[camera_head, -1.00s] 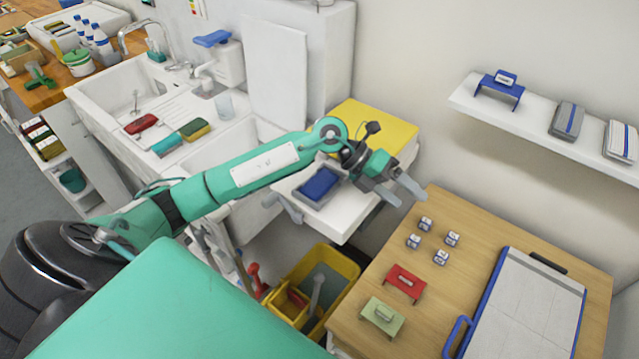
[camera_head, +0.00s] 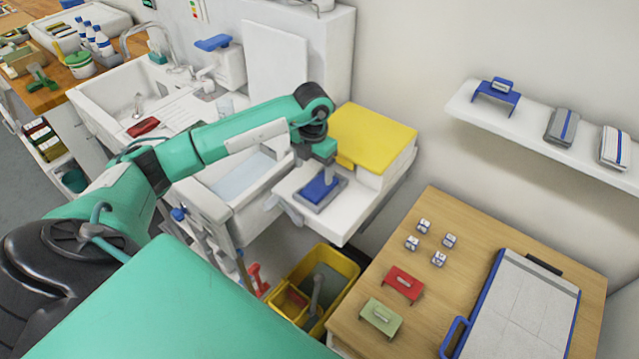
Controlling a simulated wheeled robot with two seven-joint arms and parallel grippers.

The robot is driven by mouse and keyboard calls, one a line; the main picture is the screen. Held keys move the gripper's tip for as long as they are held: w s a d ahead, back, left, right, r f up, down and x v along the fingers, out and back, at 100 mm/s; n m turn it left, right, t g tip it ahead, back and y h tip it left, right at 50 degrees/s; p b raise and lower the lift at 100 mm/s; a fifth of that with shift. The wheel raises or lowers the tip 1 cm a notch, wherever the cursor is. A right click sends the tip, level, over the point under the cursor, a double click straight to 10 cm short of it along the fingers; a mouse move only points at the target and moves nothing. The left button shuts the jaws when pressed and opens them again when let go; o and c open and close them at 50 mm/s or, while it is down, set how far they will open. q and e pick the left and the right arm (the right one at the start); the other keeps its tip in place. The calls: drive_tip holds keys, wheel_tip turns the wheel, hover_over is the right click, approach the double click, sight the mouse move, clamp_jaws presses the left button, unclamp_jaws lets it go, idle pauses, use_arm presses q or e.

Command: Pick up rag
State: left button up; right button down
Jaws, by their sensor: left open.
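A blue folded cloth (camera_head: 316,190), which looks like the rag, lies in a small grey tray (camera_head: 338,191) on the white ledge beside the sink. My left gripper (camera_head: 327,173) points down right over the cloth, its fingers at or just above the cloth's far part. It is open; whether the fingertips touch the cloth I cannot tell. My left arm reaches in from the left across the sink. My right gripper is not in view.
A yellow-topped white box (camera_head: 370,138) stands just behind the tray. A yellow bucket (camera_head: 338,262) is below the ledge. A wooden table (camera_head: 440,290) with red and green holders and a clipboard is at right. A red item (camera_head: 143,126) lies by the sink.

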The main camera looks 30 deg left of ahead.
sight(316, 188)
use_arm(q)
drive_tip(key=shift+f, duration=0.85)
drive_tip(key=shift+d+f+p, duration=0.15)
drive_tip(key=shift+f+p, duration=0.3)
drive_tip(key=shift+p, duration=0.2)
wheel_tip(316, 188, down, 4)
drive_tip(key=shift+f+p, duration=0.1)
drive_tip(key=shift+p, duration=1)
drive_tip(key=shift+w+f, duration=0.1)
drive_tip(key=shift+f, duration=0.1)
drive_tip(key=c, duration=1.1)
drive_tip(key=shift+r, duration=0.1)
drive_tip(key=shift+c, duration=0.2)
